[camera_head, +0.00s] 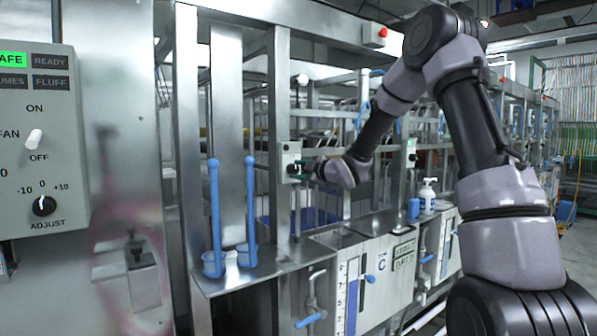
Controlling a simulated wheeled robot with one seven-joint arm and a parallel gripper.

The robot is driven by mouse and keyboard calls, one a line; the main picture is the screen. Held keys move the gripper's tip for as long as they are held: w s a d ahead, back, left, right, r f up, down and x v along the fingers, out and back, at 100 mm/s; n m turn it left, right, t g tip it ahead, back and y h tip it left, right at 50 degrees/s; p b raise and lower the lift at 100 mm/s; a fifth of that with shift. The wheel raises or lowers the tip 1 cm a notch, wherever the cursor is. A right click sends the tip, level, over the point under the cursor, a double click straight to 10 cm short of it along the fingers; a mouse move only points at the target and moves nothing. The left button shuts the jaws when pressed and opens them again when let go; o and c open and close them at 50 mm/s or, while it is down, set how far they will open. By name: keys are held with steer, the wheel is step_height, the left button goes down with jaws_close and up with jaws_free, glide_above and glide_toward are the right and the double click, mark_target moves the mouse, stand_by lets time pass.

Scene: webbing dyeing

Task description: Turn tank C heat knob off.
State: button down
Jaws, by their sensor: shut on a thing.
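A small pale control box (288,149) is mounted on the steel upright above the tank marked C (374,290). My arm reaches across from the right, and my gripper (299,170) is at the front of this box. It is shut on a small dark knob (292,170) on the box's lower face. The fingers hide most of the knob, so its pointer and setting cannot be read.
A similar control box (409,152) stands farther right along the line. Two blue-handled tools (214,215) stand upright on the ledge at left. A white pump bottle (427,196) and a blue container (413,208) sit beyond tank C. A grey switch panel (40,140) is close at far left.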

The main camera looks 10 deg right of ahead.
stand_by(0.4)
steer(key=shift+c, duration=1.7)
jaws_free()
steer(key=f+v, duration=0.1)
steer(key=v, duration=0.9)
steer(key=shift+s+d+r, duration=0.2)
steer(key=shift+s+r, duration=0.15)
steer(key=shift+r, duration=0.15)
